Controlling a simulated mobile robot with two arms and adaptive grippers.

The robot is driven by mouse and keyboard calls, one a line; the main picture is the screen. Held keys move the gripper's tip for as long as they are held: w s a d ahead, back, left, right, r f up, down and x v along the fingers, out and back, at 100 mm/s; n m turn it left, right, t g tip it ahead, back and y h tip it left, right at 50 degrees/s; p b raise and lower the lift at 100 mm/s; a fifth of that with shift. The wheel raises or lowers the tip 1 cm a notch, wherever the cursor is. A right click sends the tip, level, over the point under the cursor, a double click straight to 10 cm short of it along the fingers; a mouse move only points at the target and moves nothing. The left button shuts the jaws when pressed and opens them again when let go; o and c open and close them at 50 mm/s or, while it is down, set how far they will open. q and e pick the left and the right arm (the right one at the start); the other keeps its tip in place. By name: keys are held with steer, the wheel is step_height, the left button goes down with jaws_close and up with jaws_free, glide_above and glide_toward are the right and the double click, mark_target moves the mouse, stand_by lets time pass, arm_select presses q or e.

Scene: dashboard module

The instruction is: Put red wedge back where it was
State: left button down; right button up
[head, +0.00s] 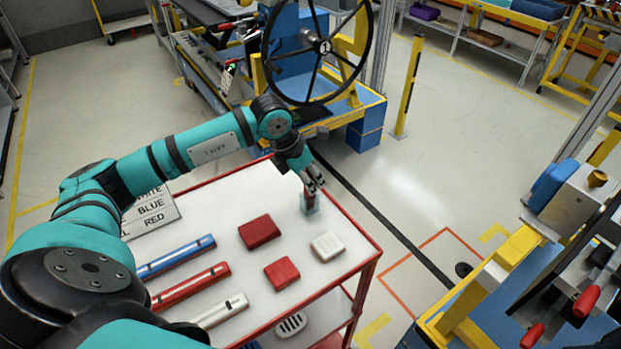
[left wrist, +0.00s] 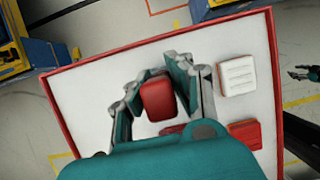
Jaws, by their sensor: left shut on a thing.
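My left gripper (head: 314,187) is shut on the red wedge (left wrist: 158,97), a small red block with rounded edges. In the left wrist view the wedge sits between the fingers. In the head view the fingers mostly hide it, near the far right edge of the white table top (head: 215,205). A pale see-through box shape (head: 310,206) shows right at the fingertips. I cannot tell whether the wedge touches the table. My right gripper is not shown clearly in either view.
Two red blocks (head: 259,231) (head: 282,272) and a white block (head: 327,245) lie nearby on the table. Blue (head: 176,256), red (head: 188,286) and white (head: 219,311) bars lie to the left. A lettered sign (head: 150,213) lies behind them. A steering wheel (head: 318,47) stands beyond.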

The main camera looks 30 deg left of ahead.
arm_select(q)
steer(key=shift+f, duration=0.25)
steer(key=shift+f+b, duration=0.2)
steer(key=shift+b, duration=0.1)
steer(key=c, duration=1.3)
jaws_free()
steer(key=shift+o, duration=0.5)
